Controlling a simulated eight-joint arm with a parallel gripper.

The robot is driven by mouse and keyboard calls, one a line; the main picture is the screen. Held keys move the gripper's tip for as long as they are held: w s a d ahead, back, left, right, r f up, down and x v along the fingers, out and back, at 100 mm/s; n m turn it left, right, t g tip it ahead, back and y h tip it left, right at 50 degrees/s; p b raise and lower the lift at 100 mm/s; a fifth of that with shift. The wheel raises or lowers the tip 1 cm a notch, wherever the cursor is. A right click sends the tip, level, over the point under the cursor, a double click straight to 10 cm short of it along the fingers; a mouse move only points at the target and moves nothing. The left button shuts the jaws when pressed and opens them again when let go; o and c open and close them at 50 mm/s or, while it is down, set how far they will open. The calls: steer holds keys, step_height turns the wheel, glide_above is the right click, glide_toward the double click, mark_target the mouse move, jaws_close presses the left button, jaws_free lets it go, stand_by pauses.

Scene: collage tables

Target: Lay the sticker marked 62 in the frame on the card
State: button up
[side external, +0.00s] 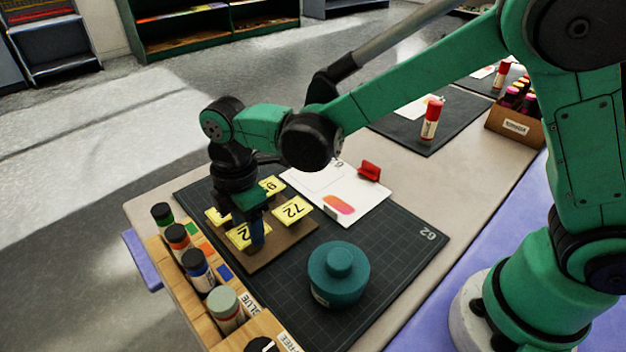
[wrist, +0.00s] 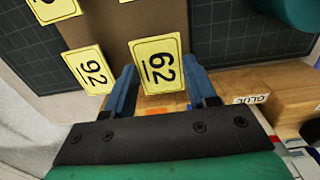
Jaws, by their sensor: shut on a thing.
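The sticker marked 62 (wrist: 158,66) is a yellow tile between my gripper's two blue fingers (wrist: 160,85) in the wrist view. My gripper (side external: 256,238) is shut on it, low at the brown board (side external: 270,258); whether the sticker is clear of the board cannot be told. In the side view the sticker (side external: 240,237) is partly hidden by a finger. The white card (side external: 358,193) lies on the dark mat beyond the board. A thin outlined frame (side external: 316,179) shows on it, partly behind my arm, along with a pink-orange printed shape.
Other yellow stickers lie close by, including 72 (side external: 292,210) and 92 (wrist: 91,68). A red clip-like piece (side external: 369,171) stands at the card's right edge. A round teal pot (side external: 338,275) sits on the mat (side external: 400,245).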

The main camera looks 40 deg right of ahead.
steer(key=shift+r, duration=1.85)
steer(key=w+d+m, duration=0.1)
steer(key=d+m, duration=0.2)
steer(key=w+d+m, duration=0.2)
steer(key=d+m, duration=0.1)
steer(key=w+d+m, duration=0.2)
steer(key=d+m, duration=0.1)
steer(key=shift+d+f, duration=0.25)
steer(key=shift+d, duration=0.15)
steer(key=d+m, duration=0.2)
steer(key=d, duration=0.1)
steer(key=w+d+m, duration=0.1)
steer(key=d+m, duration=0.2)
steer(key=w+d+m, duration=0.1)
steer(key=d+m, duration=0.2)
steer(key=shift+d+f, duration=0.25)
steer(key=shift+f, duration=0.05)
steer(key=shift+d+f+m, duration=0.1)
steer(key=shift+d+m, duration=0.25)
steer(key=shift+m, duration=0.15)
steer(key=shift+f, duration=2.3)
steer(key=shift+f, duration=0.85)
